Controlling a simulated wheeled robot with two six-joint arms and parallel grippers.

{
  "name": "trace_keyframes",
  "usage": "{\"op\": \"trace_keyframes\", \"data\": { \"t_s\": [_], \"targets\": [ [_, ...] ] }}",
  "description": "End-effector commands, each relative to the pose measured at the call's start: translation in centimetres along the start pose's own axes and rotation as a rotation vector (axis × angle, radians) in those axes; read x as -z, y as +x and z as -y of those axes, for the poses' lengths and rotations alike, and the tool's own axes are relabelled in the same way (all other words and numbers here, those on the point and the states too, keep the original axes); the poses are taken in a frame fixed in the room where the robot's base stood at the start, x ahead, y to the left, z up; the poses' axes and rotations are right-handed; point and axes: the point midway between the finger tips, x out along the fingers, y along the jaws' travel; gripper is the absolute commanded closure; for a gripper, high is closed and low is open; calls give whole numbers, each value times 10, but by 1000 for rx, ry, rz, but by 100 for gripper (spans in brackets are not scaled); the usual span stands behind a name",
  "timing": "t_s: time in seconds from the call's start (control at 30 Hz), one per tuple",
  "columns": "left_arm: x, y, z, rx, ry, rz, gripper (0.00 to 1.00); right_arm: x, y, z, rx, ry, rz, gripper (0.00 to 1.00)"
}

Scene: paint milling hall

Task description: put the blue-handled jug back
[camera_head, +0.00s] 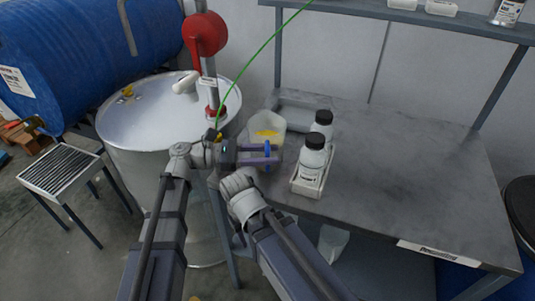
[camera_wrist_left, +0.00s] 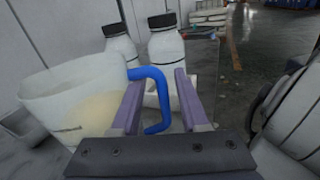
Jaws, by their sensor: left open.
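The blue-handled jug (camera_head: 267,128) is whitish, with yellowish contents showing, and stands at the left end of the grey bench. Its blue handle faces me. My left gripper (camera_head: 268,153) is open at the handle. In the left wrist view the jug's body (camera_wrist_left: 75,98) is on the left, and the blue handle (camera_wrist_left: 157,90) shows between the two spread purple fingers (camera_wrist_left: 154,98). I cannot tell whether a finger touches it. The gripper hides part of the jug in the head view.
Two black-capped white bottles (camera_head: 313,153) stand close right of the jug, the nearer in a white holder (camera_head: 311,185). A grey tray (camera_head: 300,106) lies behind. A steel drum (camera_head: 150,120) with a red-topped pump (camera_head: 205,35) stands left. The bench's right side (camera_head: 410,160) is clear.

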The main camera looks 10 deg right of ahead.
Motion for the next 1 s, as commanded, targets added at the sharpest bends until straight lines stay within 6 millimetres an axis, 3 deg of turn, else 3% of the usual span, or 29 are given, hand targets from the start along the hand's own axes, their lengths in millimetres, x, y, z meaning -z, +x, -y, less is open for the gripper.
{"op": "trace_keyframes", "data": {
  "t_s": [0.17,0.6,0.8,1.0],
  "targets": [
    [-1,-21,-1,-3,0,0,55,0,-1,0,0,0,0,50],
    [-1,-103,-1,-2,0,0,55,0,-1,0,0,0,0,50],
    [-1,-118,0,0,0,0,55,0,-1,0,0,0,0,50],
    [-1,-120,0,0,0,0,55,0,-1,0,0,0,0,50]
  ]
}}
